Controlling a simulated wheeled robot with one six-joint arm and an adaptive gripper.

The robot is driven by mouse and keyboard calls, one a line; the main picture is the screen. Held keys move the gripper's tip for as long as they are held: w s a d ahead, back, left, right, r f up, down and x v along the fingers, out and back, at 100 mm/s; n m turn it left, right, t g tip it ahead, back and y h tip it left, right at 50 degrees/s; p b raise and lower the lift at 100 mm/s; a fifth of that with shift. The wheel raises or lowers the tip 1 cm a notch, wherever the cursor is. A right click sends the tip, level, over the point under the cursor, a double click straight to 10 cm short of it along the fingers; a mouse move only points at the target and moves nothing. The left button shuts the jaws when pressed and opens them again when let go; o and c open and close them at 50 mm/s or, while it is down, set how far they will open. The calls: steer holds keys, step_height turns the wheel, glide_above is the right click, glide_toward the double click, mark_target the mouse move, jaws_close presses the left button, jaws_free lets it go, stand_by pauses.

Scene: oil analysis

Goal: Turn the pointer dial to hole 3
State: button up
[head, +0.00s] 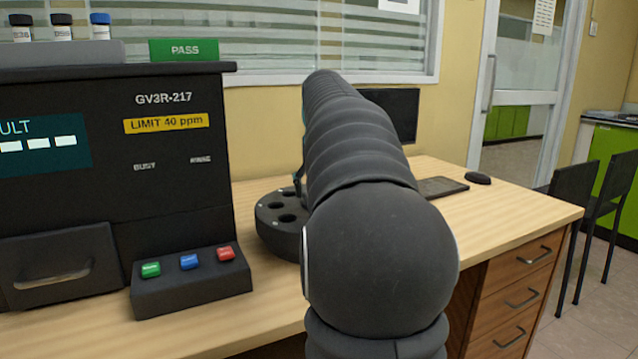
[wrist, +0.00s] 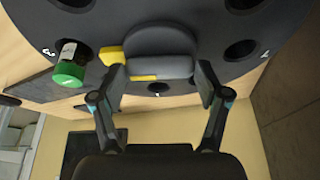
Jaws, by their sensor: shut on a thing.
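The pointer dial (wrist: 158,42) is a dark grey knob with a yellow pointer tip (wrist: 110,55) on its left side in the wrist view. It sits on a round black holder (wrist: 195,15) with several numbered holes. My gripper (wrist: 162,78) has one finger on each side of the dial and is shut on it. The yellow tip points left, towards a green-capped vial (wrist: 68,72) beside a label that looks like a 3. In the head view, the holder (head: 268,232) shows partly behind my arm; the dial and gripper are hidden there.
A black analyser (head: 180,170) with green, blue and red buttons (head: 190,262) stands left of the holder. A keyboard (head: 440,187), mouse (head: 478,178) and dark monitor (head: 395,112) are behind and to the right. The right part of the desk (head: 505,215) is clear.

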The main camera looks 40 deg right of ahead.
steer(key=shift+m, duration=0.4)
steer(key=o, duration=1.2)
steer(key=shift+c, duration=0.2)
steer(key=shift+r, duration=0.1)
steer(key=v, duration=1.1)
steer(key=shift+a+r, duration=0.3)
steer(key=shift+r, duration=0.05)
